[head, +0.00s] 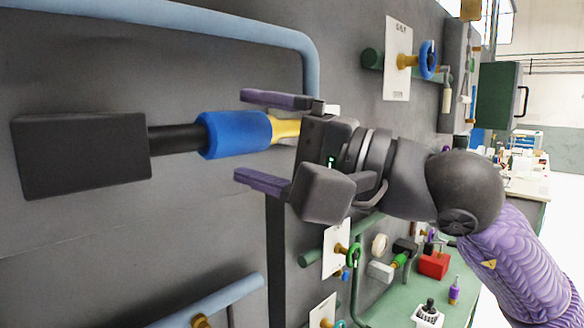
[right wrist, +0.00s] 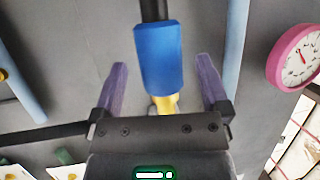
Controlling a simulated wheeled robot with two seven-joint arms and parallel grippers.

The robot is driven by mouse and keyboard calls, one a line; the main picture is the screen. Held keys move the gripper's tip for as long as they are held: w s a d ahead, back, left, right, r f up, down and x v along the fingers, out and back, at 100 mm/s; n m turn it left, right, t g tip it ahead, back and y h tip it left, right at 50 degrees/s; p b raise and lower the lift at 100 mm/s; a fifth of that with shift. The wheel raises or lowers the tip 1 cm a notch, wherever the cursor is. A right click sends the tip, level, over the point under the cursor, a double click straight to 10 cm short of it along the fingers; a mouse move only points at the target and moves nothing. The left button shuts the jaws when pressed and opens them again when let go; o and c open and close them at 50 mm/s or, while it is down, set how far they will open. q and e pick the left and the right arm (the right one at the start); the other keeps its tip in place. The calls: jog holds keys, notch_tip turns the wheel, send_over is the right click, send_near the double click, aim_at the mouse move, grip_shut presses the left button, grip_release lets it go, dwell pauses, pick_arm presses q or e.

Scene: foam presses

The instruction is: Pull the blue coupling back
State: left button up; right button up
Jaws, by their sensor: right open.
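The blue coupling (head: 234,134) is a thick blue sleeve between a black rod (head: 175,138) and a yellow fitting (head: 284,130). The rod comes out of a dark box (head: 80,155) on the grey wall. My right gripper (head: 250,140) is open, its purple fingers above and below the yellow end in the head view. In the right wrist view the coupling (right wrist: 159,57) lies ahead, centred between the fingers (right wrist: 162,80), with a gap on both sides. The gripper body hides the far end of the yellow fitting. My left gripper is not in view.
A light-blue pipe (head: 240,30) bends down above the coupling, and another (head: 215,300) runs below. A pink-rimmed gauge (right wrist: 297,57) is at the right in the right wrist view. A green bench (head: 400,300) with a red block (head: 434,264) stands at lower right.

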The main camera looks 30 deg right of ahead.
jog(key=b+v, duration=0.3)
jog(key=v, duration=0.3)
jog(key=shift+s+d+b, duration=0.25)
jog(key=shift+b, duration=0.1)
jog(key=shift+f, duration=0.1)
